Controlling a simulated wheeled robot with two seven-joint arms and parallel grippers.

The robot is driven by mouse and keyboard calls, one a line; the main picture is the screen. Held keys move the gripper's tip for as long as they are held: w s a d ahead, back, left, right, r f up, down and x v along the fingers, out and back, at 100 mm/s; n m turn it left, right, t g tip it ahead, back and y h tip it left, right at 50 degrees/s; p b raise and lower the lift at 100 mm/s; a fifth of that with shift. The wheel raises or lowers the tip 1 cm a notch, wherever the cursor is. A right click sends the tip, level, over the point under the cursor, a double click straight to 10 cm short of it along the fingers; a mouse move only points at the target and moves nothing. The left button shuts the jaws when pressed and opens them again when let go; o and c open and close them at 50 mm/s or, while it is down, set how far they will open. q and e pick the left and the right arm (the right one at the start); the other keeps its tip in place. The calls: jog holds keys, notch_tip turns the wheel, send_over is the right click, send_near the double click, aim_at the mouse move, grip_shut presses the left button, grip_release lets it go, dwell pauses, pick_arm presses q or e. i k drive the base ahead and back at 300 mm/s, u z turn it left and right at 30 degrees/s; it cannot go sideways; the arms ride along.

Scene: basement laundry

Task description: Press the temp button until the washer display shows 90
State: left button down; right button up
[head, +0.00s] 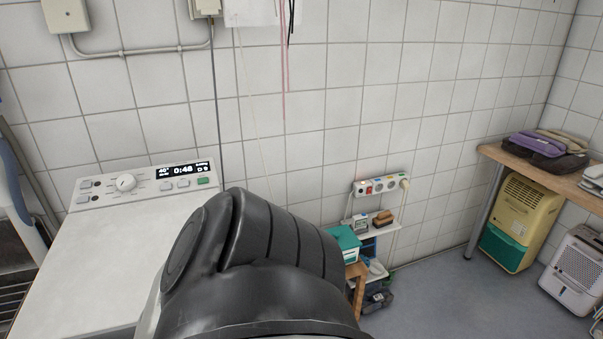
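The white washer (85,268) stands at the left, with its control panel along the back of its top. The dark display (183,171) reads 40° at its left and 0:48 in large digits. Grey buttons (166,186) and a green button (203,181) sit just below the display. A round white dial (126,183) is left of it, with more small buttons (84,199) at the panel's left end. The button labels are too small to read, so I cannot tell which is temp. Neither gripper is in view.
A large dark link of my arm fills the lower middle, covering the washer's right side. A power strip (381,186) hangs on the tiled wall above a small shelf. A teal box (343,243) stands below it. A wooden table (555,174) is at the right; floor between is clear.

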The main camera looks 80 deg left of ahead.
aim_at(167, 187)
jog(key=i, duration=1.5)
jog(key=u, duration=3.45)
